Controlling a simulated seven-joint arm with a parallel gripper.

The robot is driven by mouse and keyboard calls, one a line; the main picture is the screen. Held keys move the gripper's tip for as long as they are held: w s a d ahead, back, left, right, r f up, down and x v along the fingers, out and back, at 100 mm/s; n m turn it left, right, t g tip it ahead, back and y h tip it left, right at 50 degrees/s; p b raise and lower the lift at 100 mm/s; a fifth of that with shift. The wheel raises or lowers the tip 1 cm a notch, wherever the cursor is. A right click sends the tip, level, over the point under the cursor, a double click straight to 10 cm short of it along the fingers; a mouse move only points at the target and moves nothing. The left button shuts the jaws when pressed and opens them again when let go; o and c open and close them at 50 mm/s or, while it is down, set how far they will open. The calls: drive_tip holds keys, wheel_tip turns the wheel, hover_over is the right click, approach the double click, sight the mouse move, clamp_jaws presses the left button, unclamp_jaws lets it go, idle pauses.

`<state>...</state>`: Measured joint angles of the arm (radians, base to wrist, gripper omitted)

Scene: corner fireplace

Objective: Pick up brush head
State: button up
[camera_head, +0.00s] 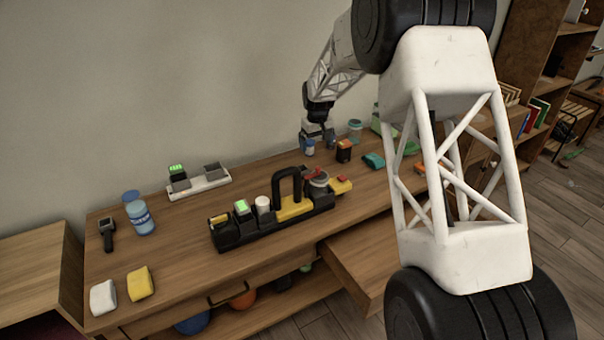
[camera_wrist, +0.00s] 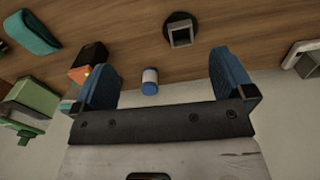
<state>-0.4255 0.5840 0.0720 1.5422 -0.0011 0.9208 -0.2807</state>
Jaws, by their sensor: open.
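No object can be named the brush head with certainty. A small blue-and-white cylinder (camera_wrist: 150,81) is in the gap between my fingers in the wrist view, nearer the left finger and not touched by either. A small blue item (camera_head: 309,148) just below my gripper in the head view appears to be the same cylinder. My gripper (camera_wrist: 165,60) is open and empty, its two blue fingers spread wide. In the head view my gripper (camera_head: 318,132) is over the back of the wooden table (camera_head: 170,255), near the wall.
An orange-and-black box (camera_head: 344,151) and a teal item (camera_head: 374,160) stand to the right of the cylinder. A black caddy (camera_head: 275,226) with a tall handle occupies the table's middle. A white base with blocks (camera_head: 205,186) is at the back left. Bare tabletop lies between them.

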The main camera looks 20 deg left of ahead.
drive_tip(key=n, duration=0.1)
hover_over(301, 168)
drive_tip(key=s, duration=0.1)
wheel_tip(301, 168, down, 8)
drive_tip(key=shift+s+d+r, duration=0.1)
drive_tip(key=shift+d+r, duration=0.05)
drive_tip(key=shift+r, duration=0.1)
drive_tip(key=shift+f, duration=0.1)
drive_tip(key=shift+f, duration=1.2)
drive_tip(key=shift+f, duration=0.1)
drive_tip(key=shift+f, duration=2.5)
drive_tip(key=c, duration=0.9)
drive_tip(key=shift+r, duration=0.15)
